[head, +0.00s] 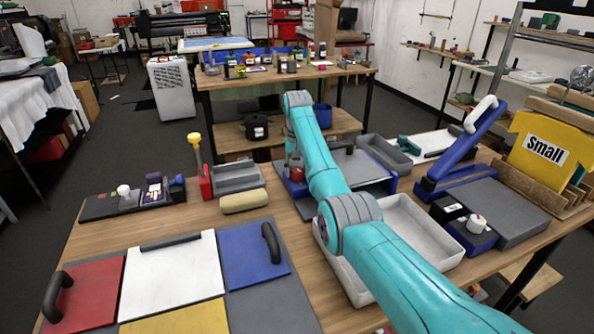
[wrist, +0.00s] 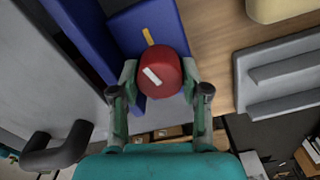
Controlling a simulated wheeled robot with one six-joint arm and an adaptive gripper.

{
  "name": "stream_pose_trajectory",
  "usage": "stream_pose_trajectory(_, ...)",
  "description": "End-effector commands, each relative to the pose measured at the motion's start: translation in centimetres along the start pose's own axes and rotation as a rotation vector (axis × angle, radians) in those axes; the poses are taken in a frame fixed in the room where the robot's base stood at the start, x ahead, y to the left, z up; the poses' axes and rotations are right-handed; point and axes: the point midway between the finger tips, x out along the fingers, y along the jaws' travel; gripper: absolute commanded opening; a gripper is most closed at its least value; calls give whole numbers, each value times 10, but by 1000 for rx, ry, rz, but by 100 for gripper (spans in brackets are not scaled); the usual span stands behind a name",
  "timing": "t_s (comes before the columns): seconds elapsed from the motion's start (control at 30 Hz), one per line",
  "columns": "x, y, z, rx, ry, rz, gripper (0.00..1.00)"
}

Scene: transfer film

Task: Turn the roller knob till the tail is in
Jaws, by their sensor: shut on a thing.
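The red roller knob (wrist: 165,88) is in the middle of the wrist view, on the end of a blue housing (wrist: 155,22). A white bar on its face runs at a slant, upper left to lower right. A short yellow mark (wrist: 149,36) is on the housing just above the knob. My gripper (wrist: 159,75) is shut on the knob, one finger on each side. In the head view the knob (head: 297,174) is partly behind my gripper (head: 291,168), at the left end of the blue-sided roller unit (head: 388,184). I cannot make out the film's tail.
A white tray (head: 425,222) stands in front, partly under my arm.

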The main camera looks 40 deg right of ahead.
Motion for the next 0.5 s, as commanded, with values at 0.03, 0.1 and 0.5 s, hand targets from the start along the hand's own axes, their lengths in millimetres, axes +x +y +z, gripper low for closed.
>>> stream_pose_trajectory(0.03,1,0,0,33,-2,1,11)
stream_pose_trajectory(0.1,1,0,0,79,-2,1,11)
stream_pose_trajectory(0.5,1,0,0,232,-2,1,11)
